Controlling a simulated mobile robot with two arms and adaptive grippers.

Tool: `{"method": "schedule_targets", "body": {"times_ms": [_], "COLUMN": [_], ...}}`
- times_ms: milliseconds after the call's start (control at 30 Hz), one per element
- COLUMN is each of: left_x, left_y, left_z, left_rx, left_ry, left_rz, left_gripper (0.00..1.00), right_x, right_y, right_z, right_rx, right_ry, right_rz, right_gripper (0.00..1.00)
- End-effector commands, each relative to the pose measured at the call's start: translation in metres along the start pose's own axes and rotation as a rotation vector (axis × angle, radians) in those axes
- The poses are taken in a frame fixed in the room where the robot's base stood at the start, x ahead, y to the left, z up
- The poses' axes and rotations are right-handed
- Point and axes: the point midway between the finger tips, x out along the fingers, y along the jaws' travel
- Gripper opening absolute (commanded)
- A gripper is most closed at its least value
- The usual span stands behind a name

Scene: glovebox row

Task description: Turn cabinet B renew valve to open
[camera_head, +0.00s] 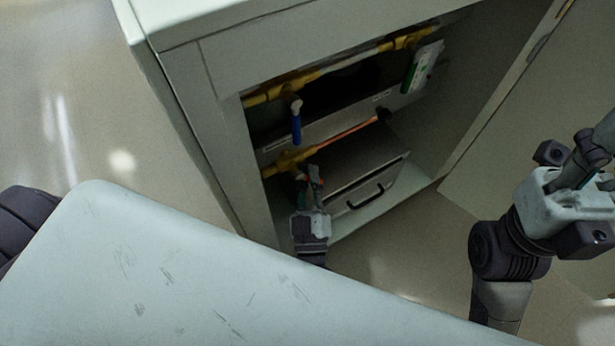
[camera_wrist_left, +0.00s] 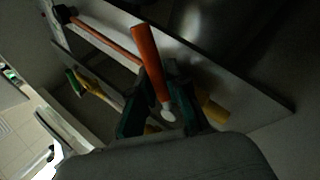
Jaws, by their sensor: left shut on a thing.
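A red-orange valve handle (camera_wrist_left: 150,62) with a white end shows in the left wrist view, between the dark green fingers of my left gripper (camera_wrist_left: 160,108). In the head view my left gripper (camera_head: 314,178) reaches into the open cabinet (camera_head: 222,100) at the lower yellow pipe (camera_head: 290,160). It is shut on the handle, which is mostly hidden there by the fingers. Whether this is the renew valve of cabinet B cannot be read. My right gripper (camera_head: 590,155) is at the right edge, partly cut off, away from the cabinet; its fingers are unclear.
A blue valve handle (camera_head: 296,125) hangs from the upper yellow pipe (camera_head: 330,68). A green and white box (camera_head: 423,66) is at the upper right inside. A metal drawer unit with a black handle (camera_head: 366,195) stands below. The cabinet door (camera_head: 535,120) is open to the right.

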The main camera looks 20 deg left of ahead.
Motion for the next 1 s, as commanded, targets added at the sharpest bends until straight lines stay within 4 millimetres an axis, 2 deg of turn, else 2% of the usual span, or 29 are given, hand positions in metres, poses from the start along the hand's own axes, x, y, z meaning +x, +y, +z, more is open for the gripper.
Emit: {"method": "schedule_targets", "body": {"times_ms": [333, 367, 400, 500, 533, 833, 1000], "left_x": [-0.002, -0.002, -0.002, -0.001, -0.001, -0.002, -0.023], "left_y": [0.0, 0.0, 0.0, 0.0, 0.0, 0.0, 0.0], "left_z": [0.001, 0.001, 0.001, 0.001, 0.001, 0.001, 0.001], "left_rx": [-0.002, -0.002, -0.002, -0.002, -0.002, -0.002, -0.001], "left_ry": [-0.003, -0.004, -0.004, -0.003, -0.002, -0.001, -0.005], "left_rz": [-0.001, -0.001, -0.001, -0.001, -0.001, -0.001, -0.002], "left_gripper": [0.0, 0.15, 0.22, 0.39, 0.4, 0.4, 0.4], "right_x": [0.001, 0.0, 0.0, 0.0, 0.0, -0.001, -0.001], "right_y": [0.0, 0.0, 0.0, 0.0, 0.0, 0.0, 0.0], "right_z": [-0.001, -0.001, -0.001, 0.0, 0.0, 0.0, 0.0], "right_rx": [0.0, 0.0, 0.0, 0.0, 0.0, 0.0, 0.0], "right_ry": [0.003, 0.002, 0.001, 0.0, 0.0, -0.006, -0.005], "right_rz": [-0.003, -0.003, -0.004, -0.004, -0.004, -0.007, -0.005], "right_gripper": [0.4, 0.4, 0.4, 0.4, 0.4, 0.4, 0.4]}}
